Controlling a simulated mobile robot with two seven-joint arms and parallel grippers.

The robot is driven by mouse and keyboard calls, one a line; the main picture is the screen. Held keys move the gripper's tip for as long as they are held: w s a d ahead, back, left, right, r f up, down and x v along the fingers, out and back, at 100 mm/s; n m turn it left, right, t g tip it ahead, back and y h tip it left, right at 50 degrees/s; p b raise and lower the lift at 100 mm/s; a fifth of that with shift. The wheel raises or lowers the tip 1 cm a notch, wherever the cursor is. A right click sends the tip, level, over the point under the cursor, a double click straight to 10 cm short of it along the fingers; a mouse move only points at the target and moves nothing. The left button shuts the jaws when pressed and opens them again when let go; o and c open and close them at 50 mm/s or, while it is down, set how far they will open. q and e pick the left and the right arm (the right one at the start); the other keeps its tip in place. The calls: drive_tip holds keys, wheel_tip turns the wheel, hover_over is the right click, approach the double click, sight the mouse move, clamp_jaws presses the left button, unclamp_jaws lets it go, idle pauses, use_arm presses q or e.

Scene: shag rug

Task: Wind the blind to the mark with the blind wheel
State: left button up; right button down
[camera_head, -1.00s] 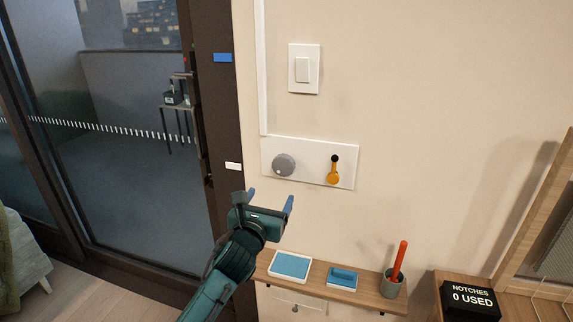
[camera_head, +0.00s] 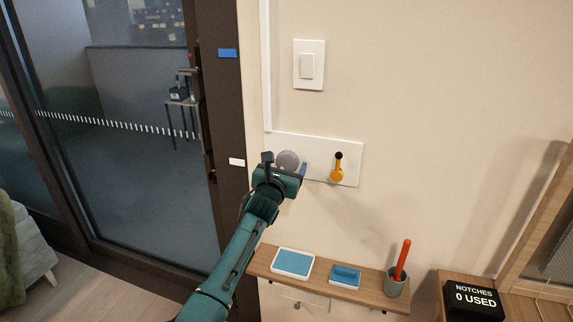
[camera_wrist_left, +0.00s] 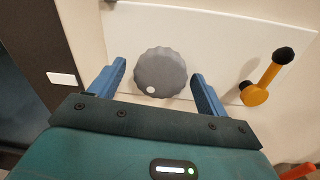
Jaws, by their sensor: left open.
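The grey scalloped blind wheel (camera_head: 287,160) is on a white wall plate (camera_head: 318,146). In the left wrist view the wheel (camera_wrist_left: 160,73) has a small white dot at its lower left. My left gripper (camera_head: 286,166) is open, its blue fingers (camera_wrist_left: 160,85) on either side of the wheel with gaps showing. Contact cannot be told. A blue tag (camera_head: 227,53) and a white tag (camera_head: 237,162) are on the dark door frame; which is the mark I cannot tell. My right gripper is not in view.
An orange crank with a black knob (camera_head: 337,172) is right of the wheel. A light switch (camera_head: 308,65) is above. Below, a wooden shelf (camera_head: 325,280) holds two blue-topped pads and a cup with a red stick. A black box (camera_head: 472,298) reads "NOTCHES 0 USED".

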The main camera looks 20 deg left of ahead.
use_arm(q)
drive_tip(key=shift+w, duration=0.65)
drive_tip(key=c, duration=1)
drive_tip(key=shift+o, duration=0.2)
drive_tip(key=shift+n, duration=0.3)
